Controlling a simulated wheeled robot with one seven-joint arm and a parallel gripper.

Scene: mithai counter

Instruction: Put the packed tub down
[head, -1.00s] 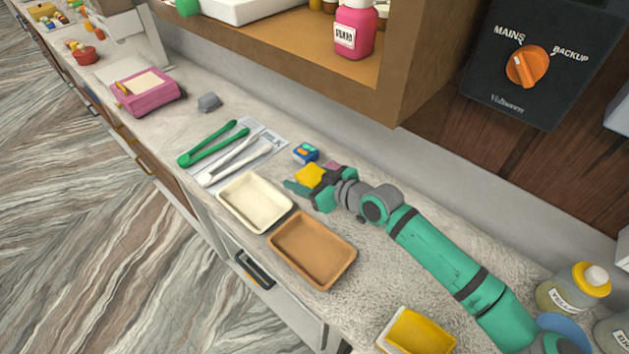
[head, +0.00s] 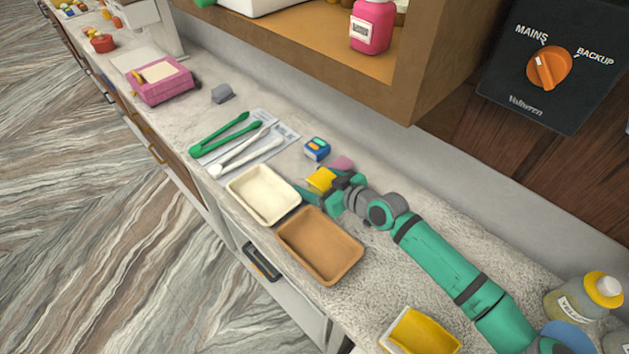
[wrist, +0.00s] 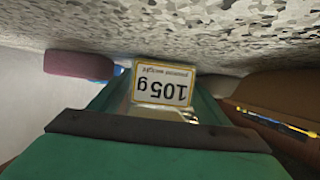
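The packed tub (head: 321,179) shows as a small yellow piece at my gripper (head: 326,192) in the head view. In the wrist view the tub's yellow-edged label (wrist: 163,84), reading "105 g", appears upside down between my two green fingers. My gripper is shut on the tub, low over the counter (head: 385,160) behind the two trays. I cannot tell whether the tub touches the counter. My fingers and wrist hide much of the tub.
A cream tray (head: 264,196) and a brown tray (head: 320,246) lie in front of my gripper. A blue box (head: 316,149) and a pink item (head: 342,163) are close behind it. Green tongs (head: 225,134) and white tongs (head: 247,153) lie to the left. A shelf (head: 400,85) overhangs the back.

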